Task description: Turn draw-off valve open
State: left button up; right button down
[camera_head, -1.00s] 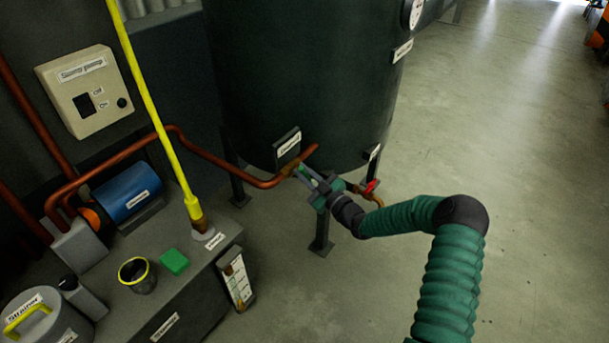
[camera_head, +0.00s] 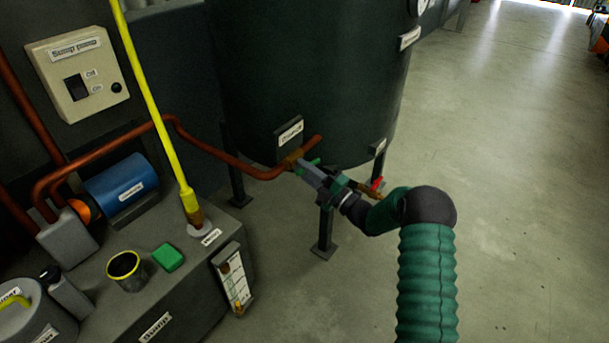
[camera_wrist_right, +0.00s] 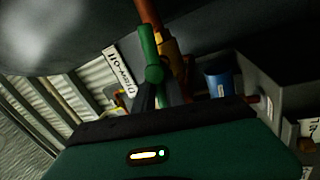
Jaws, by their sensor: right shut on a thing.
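The draw-off valve has a brass body (camera_head: 292,158) on the copper pipe at the foot of the dark tank. Its green lever (camera_head: 313,162) shows just beside my right gripper's fingertips. My right gripper (camera_head: 303,167) reaches the valve from the lower right. In the right wrist view the green lever (camera_wrist_right: 149,45) runs from the pipe down to a round knob between my fingers (camera_wrist_right: 160,92), and the brass body (camera_wrist_right: 170,58) is right beside it. My right gripper is shut on the lever; its fingers partly hide the lever's end. My left gripper is not in view.
A red-handled tap (camera_head: 376,184) sits close to my right wrist. The tank (camera_head: 310,80) stands on legs. At left are a sump box (camera_head: 190,285), a blue motor (camera_head: 120,188), a switch box (camera_head: 77,75) and a yellow pole (camera_head: 150,100).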

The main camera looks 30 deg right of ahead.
jog(key=shift+a+f+n+y+b, duration=0.1)
jog(key=shift+f+n+y+b, duration=0.25)
jog(key=shift+n, duration=0.35)
jog(key=shift+a+f+n+y+b, duration=0.15)
jog(key=shift+n+b, duration=0.3)
jog(key=shift+n, duration=0.25)
jog(key=shift+s, duration=0.1)
jog(key=c, duration=1.4)
grip_release()
jog(key=shift+d+r, duration=0.1)
jog(key=p+v, duration=0.2)
jog(key=v, duration=0.6)
jog(key=p+v, duration=0.3)
jog(key=v, duration=0.5)
jog(key=shift+s+d+r+p, duration=0.1)
jog(key=shift+s+d+p, duration=0.2)
jog(key=shift+s, duration=0.1)
